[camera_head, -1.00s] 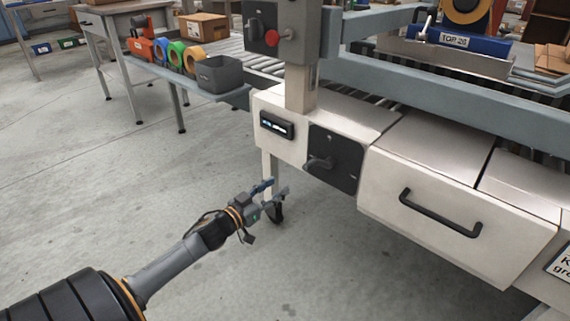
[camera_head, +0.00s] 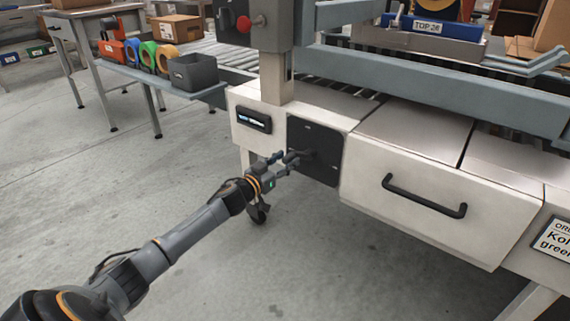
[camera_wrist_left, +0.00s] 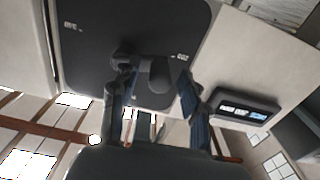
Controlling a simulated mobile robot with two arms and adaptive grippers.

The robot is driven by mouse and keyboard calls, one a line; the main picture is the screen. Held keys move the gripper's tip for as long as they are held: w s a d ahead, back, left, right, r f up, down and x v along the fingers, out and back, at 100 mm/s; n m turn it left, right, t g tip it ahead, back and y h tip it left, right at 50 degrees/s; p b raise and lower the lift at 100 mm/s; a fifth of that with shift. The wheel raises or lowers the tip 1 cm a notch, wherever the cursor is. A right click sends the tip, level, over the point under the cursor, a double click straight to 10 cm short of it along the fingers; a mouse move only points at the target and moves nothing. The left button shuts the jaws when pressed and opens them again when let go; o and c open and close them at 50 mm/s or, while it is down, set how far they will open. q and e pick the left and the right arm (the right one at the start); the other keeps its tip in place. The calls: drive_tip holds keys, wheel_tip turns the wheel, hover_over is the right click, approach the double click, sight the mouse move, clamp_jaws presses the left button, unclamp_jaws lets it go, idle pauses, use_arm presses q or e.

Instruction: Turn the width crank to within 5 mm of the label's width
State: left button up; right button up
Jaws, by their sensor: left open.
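The width crank (camera_head: 299,156) is a dark handle on a black plate (camera_head: 322,172) on the front of the white machine. My left gripper (camera_head: 280,162) is at the crank, its fingers pointing at the handle. In the left wrist view the gripper (camera_wrist_left: 157,88) is open, with one finger on each side of the crank's knob (camera_wrist_left: 159,76). Whether the fingers touch the knob I cannot tell. A small lit display (camera_head: 254,119) sits left of the plate; it also shows in the left wrist view (camera_wrist_left: 244,108), but its figures are too small to read. My right gripper is out of view.
A drawer front with a black handle (camera_head: 424,197) is right of the crank. A partly cut-off order card (camera_head: 556,238) hangs at the right edge. A red button (camera_head: 243,23) is on the post above. A side shelf holds tape rolls and a grey bin (camera_head: 193,72). The floor at left is clear.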

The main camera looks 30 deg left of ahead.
use_arm(q)
drive_tip(key=shift+w, duration=0.1)
drive_tip(key=shift+c, duration=0.5)
clamp_jaws()
drive_tip(key=shift+r+m+p, duration=0.2)
drive_tip(key=shift+m+p, duration=0.1)
